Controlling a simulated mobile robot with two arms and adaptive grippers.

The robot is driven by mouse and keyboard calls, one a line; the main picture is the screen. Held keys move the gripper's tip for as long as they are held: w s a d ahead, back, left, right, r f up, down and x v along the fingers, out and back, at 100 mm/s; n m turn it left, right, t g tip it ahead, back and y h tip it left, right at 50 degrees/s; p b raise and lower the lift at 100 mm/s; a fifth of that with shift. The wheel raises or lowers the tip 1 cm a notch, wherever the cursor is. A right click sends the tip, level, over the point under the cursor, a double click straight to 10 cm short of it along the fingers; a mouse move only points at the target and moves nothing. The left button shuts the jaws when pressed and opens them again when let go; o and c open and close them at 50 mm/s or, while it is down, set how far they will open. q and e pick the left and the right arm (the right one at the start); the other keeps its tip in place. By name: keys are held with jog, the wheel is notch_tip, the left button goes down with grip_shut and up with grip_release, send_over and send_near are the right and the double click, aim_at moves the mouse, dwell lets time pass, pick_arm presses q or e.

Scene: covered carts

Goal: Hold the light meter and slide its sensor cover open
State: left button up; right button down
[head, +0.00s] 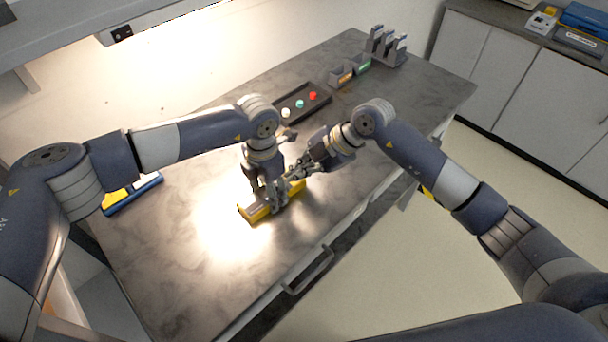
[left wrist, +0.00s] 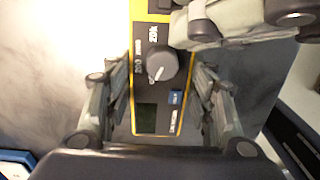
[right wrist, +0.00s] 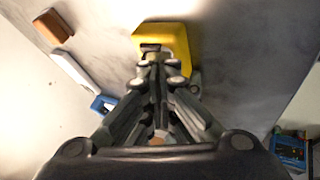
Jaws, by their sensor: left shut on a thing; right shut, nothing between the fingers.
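The light meter (head: 254,213) is a yellow-edged device lying on the grey table. In the left wrist view its dark face (left wrist: 149,97) shows a round knob, a dark display and small labels. My left gripper (head: 270,204) is shut on its sides, one finger along each long edge. My right gripper (head: 300,178) is shut and empty at the meter's far right end. In the right wrist view the closed right fingertips (right wrist: 158,56) lie over the meter's yellow end (right wrist: 180,38); I cannot tell whether they touch it. The sensor cover is not clearly visible behind the right fingers.
A dark tray (head: 322,102) with white, teal and red pieces lies behind the grippers. Small labelled bins (head: 341,80) and a grey rack (head: 386,55) stand at the back. A blue and yellow object (head: 133,194) lies at the left. The table's front is clear.

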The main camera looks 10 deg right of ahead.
jog(key=shift+w+a, duration=0.4)
jog(key=shift+w, duration=0.1)
jog(key=shift+s+d, duration=0.4)
jog(key=shift+s, duration=0.15)
jog(key=s+d, duration=0.1)
jog(key=s, duration=0.1)
jog(key=shift+s+d+f, duration=0.1)
jog(key=shift+s+d, duration=0.2)
jog(key=shift+d, duration=0.05)
jog(key=v, duration=1)
jog(key=shift+w+a, duration=0.15)
pick_arm(q)
jog(key=o, duration=1.3)
